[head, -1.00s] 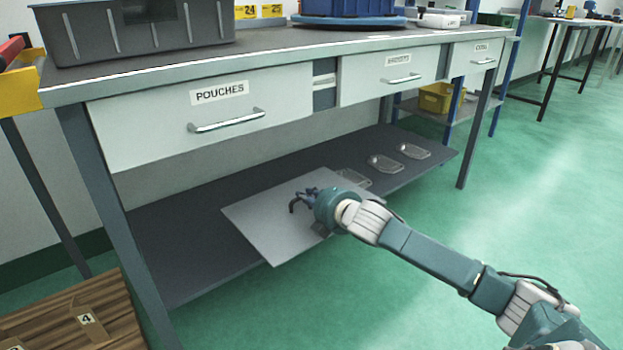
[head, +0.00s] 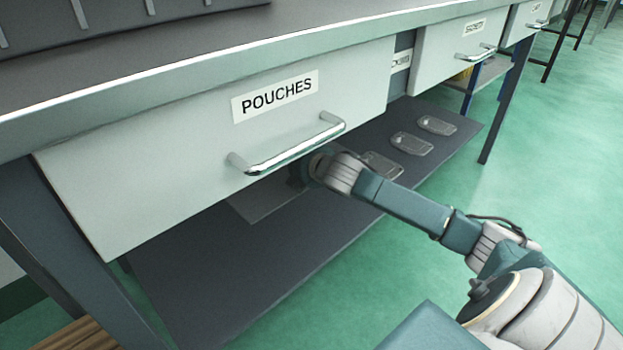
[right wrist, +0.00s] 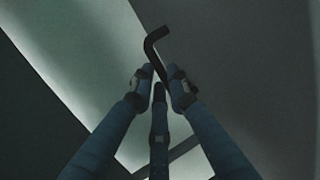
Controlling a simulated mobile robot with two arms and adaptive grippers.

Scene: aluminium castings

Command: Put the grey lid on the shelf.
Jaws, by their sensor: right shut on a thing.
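The grey lid (head: 264,203) is a flat plate under the POUCHES drawer, over the lower shelf (head: 250,260). The drawer hides its far part. I cannot tell whether it touches the shelf. My right gripper (head: 298,178) reaches in beneath the drawer's front edge, largely hidden by the handle and shadow in the head view. In the right wrist view, the fingers of my right gripper (right wrist: 158,88) are closed around a dark bent handle (right wrist: 153,42) of the lid. My left gripper is not in view.
The POUCHES drawer (head: 190,150) with its bar handle (head: 290,150) hangs close above my right wrist. Clear shallow trays (head: 411,143) lie on the shelf to the right. The shelf's near left part is bare. A table leg (head: 70,270) stands at left.

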